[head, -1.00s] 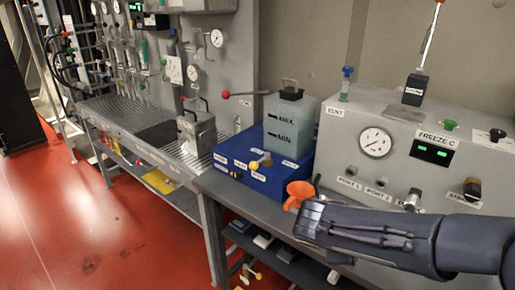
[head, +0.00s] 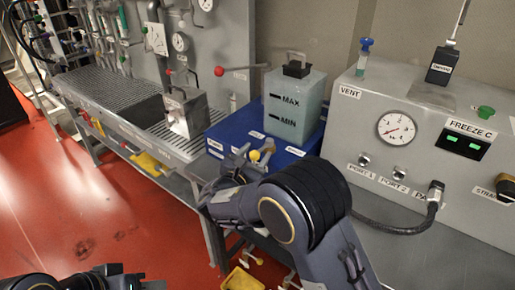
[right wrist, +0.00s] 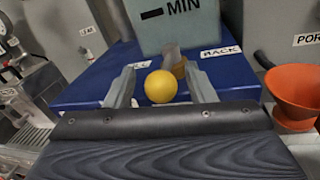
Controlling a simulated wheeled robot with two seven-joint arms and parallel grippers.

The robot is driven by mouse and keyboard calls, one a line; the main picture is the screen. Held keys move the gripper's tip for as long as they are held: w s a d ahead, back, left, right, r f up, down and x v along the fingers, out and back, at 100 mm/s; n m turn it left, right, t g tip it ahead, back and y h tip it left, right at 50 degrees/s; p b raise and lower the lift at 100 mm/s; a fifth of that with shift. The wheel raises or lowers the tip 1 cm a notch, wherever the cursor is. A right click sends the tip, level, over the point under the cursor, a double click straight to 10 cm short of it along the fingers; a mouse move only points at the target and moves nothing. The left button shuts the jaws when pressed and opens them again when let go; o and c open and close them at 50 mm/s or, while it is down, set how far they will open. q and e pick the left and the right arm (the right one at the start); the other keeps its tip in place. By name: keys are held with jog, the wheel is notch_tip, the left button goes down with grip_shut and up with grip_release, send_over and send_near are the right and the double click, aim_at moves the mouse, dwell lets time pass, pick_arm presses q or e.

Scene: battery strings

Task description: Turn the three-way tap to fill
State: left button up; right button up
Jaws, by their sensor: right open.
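The three-way tap has a yellow ball on its handle (head: 254,156) and sits on the front of a blue box (head: 235,133). In the right wrist view the ball (right wrist: 161,87) is in front of a tan tap body (right wrist: 178,67). My right gripper (right wrist: 160,72) is open, one finger on each side of the ball, with gaps showing. In the head view my right gripper (head: 245,152) is at the tap. A BACK label (right wrist: 221,51) is right of the tap; a label at left is partly hidden by a finger. My left gripper (head: 125,280) is low at the bottom left, its jaws unclear.
A translucent tank (head: 292,105) marked MAX and MIN stands on the blue box. An orange funnel (right wrist: 294,92) is close to the right of my right gripper. A grey gauge panel (head: 430,130) with a black hose (head: 400,230) stands at right. A metal block (head: 186,110) is left.

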jog(key=shift+x, duration=0.9)
grip_shut()
